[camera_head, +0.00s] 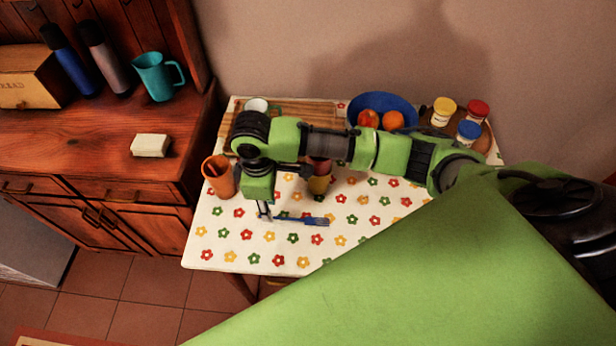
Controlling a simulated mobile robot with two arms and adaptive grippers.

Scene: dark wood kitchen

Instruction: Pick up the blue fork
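The blue fork (303,220) lies on or just above the flower-patterned tablecloth, left of the table's middle. Its long side runs left to right. My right gripper (265,213) comes down at the fork's left end, its fingertips touching or very close to it. The fingers are small and seen from above, so I cannot tell whether they are open or closed on the fork. My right arm reaches across the table from the right and hides part of it. My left gripper is not in view.
An orange cup (217,178) stands left of the gripper. Behind the arm are a cutting board (310,111), a blue fruit bowl (381,101) and a tray with several lidded jars (443,111). The tablecloth in front of the fork (225,250) is clear.

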